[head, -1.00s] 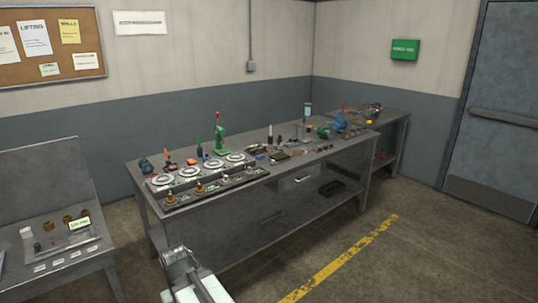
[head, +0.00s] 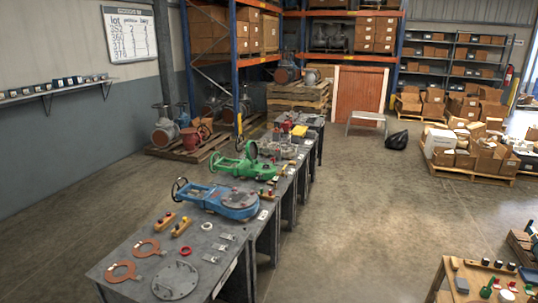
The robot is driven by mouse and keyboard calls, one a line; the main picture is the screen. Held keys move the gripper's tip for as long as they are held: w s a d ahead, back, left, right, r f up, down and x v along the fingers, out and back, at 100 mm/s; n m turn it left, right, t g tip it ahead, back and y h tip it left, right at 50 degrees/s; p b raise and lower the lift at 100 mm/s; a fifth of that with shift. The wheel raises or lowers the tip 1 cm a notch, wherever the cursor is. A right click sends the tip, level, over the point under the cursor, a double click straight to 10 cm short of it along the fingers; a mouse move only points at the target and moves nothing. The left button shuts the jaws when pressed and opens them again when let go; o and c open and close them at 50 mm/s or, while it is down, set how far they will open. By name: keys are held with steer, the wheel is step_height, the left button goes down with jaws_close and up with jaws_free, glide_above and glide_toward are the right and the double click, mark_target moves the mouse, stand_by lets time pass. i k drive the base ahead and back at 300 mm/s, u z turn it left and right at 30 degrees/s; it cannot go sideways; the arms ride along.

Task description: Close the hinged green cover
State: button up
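A green valve-like device (head: 232,168) lies on the long grey workbench, behind a similar blue one. My gripper is out of view.
The grey workbench (head: 143,261) runs from the front left toward the back and carries a blue valve (head: 222,200), orange rings and a grey disc. Pallets of boxes stand at the right, and a wooden table (head: 447,271) at the front right. The middle floor (head: 345,220) is clear.

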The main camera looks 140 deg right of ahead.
mark_target(251, 147)
steer(key=z, duration=2.45)
steer(key=i, duration=4.75)
steer(key=z, duration=3.25)
steer(key=i, duration=1.2)
